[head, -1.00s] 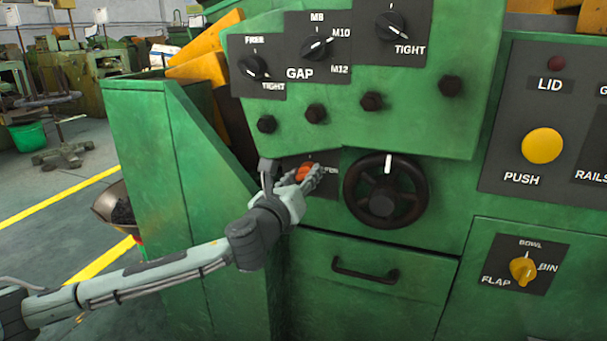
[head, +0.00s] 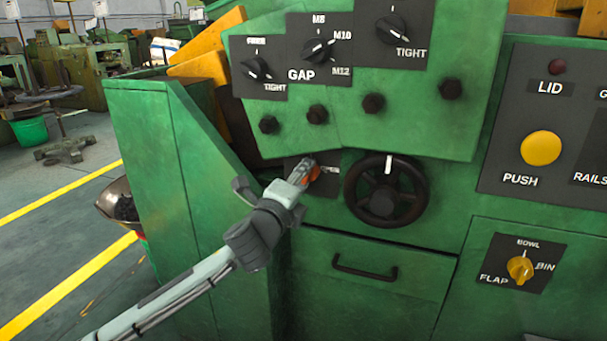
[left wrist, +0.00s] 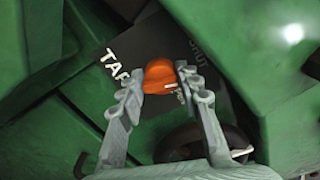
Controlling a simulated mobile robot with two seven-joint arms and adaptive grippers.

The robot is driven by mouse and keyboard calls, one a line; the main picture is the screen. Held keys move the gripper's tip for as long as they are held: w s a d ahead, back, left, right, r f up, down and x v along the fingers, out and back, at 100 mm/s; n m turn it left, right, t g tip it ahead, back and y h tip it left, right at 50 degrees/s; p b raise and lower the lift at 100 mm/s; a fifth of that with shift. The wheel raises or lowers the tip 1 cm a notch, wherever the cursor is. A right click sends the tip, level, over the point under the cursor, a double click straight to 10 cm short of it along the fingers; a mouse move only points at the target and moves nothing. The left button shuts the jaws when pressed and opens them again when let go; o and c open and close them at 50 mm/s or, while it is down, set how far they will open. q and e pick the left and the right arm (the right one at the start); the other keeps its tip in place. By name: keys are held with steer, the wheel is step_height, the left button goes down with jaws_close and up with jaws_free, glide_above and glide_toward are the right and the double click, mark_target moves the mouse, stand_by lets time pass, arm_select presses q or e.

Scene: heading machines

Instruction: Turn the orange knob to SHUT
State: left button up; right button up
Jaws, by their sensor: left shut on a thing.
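The orange knob (head: 313,173) sits on a dark label plate on the green machine, left of the black handwheel. In the head view my left gripper (head: 306,172) covers most of the knob and the plate. In the left wrist view the orange knob (left wrist: 158,77) is between the two fingers of my left gripper (left wrist: 160,82), which is shut on it. The plate (left wrist: 205,75) shows "SHUT" at the top and part of a word beginning "TA" at the left. The knob's white mark shows low on its face, by a partly hidden small word. My right gripper is not in view.
The black handwheel (head: 386,191) is close to the right of the knob. Black gap knobs (head: 318,50) and several dark bolts are above. A drawer handle (head: 365,268) is below. A green side panel (head: 180,190) juts out at the left.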

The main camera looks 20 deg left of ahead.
arm_select(q)
steer(key=n, duration=0.2)
steer(key=shift+f+n, duration=0.1)
steer(key=shift+n, duration=0.3)
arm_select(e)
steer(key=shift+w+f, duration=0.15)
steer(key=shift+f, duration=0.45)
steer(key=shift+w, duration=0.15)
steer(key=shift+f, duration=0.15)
